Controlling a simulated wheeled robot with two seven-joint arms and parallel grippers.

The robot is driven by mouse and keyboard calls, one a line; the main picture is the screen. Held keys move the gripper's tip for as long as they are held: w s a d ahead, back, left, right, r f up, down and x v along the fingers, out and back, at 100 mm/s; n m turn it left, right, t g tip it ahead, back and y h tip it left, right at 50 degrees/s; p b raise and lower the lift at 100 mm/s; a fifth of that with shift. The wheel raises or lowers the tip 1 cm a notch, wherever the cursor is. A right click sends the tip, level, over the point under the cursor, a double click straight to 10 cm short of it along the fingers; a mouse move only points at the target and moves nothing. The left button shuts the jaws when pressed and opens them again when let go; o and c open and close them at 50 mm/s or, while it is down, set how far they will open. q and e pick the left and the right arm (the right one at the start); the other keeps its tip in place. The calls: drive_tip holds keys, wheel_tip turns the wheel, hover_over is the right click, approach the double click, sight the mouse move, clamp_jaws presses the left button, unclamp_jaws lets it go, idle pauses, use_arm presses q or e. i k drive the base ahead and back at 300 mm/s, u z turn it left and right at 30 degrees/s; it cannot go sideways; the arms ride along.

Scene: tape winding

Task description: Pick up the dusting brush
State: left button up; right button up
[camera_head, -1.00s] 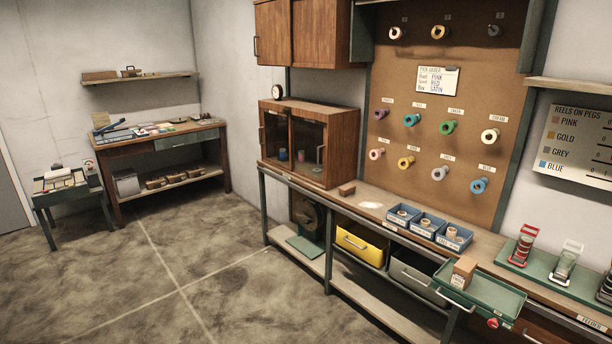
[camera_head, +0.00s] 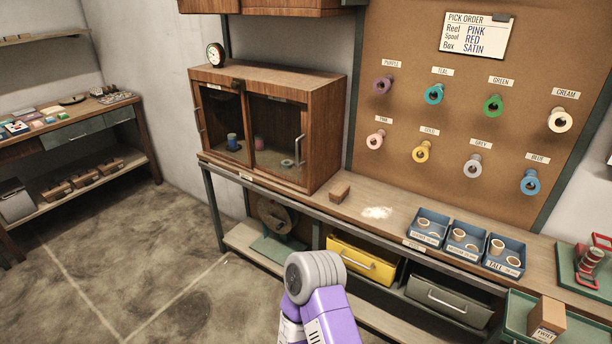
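A small brown block (camera_head: 340,191) lies on the workbench (camera_head: 405,207), right of the wooden cabinet. It may be the dusting brush, but no bristles can be made out. A patch of white powder (camera_head: 377,212) lies on the bench just right of the block. A purple and grey link of one of my arms rises at the bottom middle, in front of the bench and well apart from the block. Neither gripper shows.
The glass-door cabinet (camera_head: 270,122) stands left of the block. Blue trays (camera_head: 463,243) of spools sit to its right. A yellow drawer (camera_head: 363,262) is below the bench top. A green tray (camera_head: 520,315) holding a box juts out at lower right. Floor is clear at left.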

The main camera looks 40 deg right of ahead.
sight(340, 190)
drive_tip(key=z, duration=0.5)
drive_tip(key=i, duration=1.35)
drive_tip(key=z, duration=1.1)
